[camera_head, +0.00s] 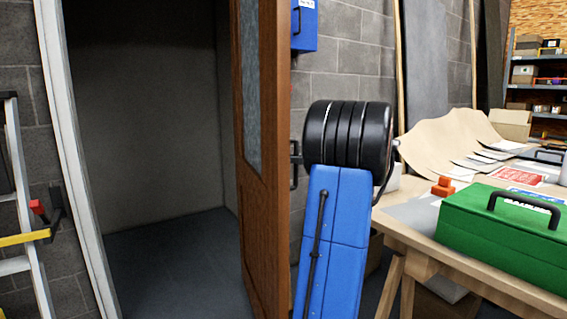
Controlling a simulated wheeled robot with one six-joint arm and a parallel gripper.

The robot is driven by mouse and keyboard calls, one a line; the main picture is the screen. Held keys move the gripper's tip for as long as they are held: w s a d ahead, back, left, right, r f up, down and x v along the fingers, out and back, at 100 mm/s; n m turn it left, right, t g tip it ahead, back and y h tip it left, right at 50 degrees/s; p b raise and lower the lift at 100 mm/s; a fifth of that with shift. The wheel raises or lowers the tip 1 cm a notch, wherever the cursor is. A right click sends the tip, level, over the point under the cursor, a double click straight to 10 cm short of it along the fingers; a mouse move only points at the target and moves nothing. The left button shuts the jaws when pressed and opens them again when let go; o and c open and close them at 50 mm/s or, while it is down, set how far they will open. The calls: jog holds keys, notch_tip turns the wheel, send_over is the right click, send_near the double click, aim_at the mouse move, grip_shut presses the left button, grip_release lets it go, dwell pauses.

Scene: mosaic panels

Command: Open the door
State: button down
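The brown wooden door (262,220) with a tall glass pane (250,85) stands swung open, seen nearly edge-on. Its opening on the left shows a bare room with a dark floor. A small dark handle-like piece (294,165) shows at the door's right side, partly hidden by my arm. My blue arm link and its black ribbed joint rise just right of the door. My gripper is not visible, so I cannot tell whether it touches the handle.
A white door frame (78,160) edges the opening's left side. A ladder (22,200) stands at far left. At right, a wooden workbench (425,262) carries a green toolbox (500,228) close to my arm. A blue box (305,25) hangs on the block wall.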

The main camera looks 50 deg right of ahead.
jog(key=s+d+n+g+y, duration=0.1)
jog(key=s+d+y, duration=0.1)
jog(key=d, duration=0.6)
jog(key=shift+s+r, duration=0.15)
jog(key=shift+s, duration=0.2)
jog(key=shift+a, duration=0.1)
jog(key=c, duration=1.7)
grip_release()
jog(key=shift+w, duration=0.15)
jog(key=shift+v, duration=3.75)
